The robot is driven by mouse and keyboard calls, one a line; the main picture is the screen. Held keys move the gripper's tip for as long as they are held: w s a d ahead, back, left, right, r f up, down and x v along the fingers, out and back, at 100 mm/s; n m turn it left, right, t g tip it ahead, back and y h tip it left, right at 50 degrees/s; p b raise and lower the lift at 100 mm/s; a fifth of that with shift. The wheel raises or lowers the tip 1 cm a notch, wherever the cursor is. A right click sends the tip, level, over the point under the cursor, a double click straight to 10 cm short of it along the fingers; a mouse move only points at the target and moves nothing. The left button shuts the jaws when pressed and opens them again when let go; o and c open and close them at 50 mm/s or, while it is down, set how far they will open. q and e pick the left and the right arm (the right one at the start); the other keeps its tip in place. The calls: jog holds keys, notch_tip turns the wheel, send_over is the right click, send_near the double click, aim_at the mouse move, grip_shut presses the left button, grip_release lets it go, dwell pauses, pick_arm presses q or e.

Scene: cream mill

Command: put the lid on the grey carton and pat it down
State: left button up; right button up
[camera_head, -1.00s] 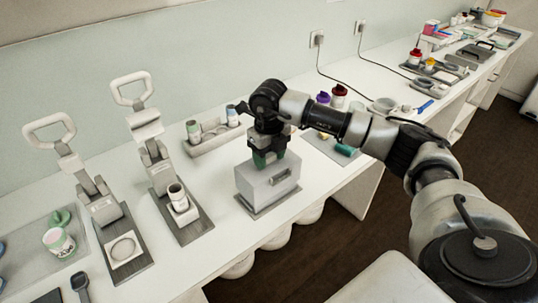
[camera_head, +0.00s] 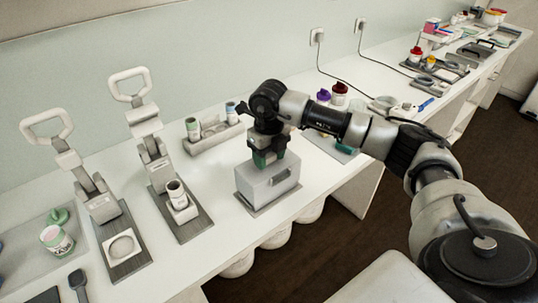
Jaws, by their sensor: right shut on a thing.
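I cannot tell surely which item is the grey carton; a pale cup (camera_head: 176,194) stands upright in the second lever press. A white, green and red cup (camera_head: 57,240) stands at the left, with a green lid-like piece (camera_head: 58,216) behind it. My left gripper is not in view.
Two lever presses (camera_head: 100,205) (camera_head: 152,165) stand left of the box. A grey tray (camera_head: 213,138) with several cups lies behind it. The counter's front edge is close to the box.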

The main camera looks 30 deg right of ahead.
jog(key=shift+f, duration=0.2)
jog(key=o, duration=1.6)
jog(key=shift+c, duration=0.2)
jog(key=shift+r, duration=0.1)
jog(key=shift+r+p, duration=2.2)
jog(key=shift+r, duration=1.25)
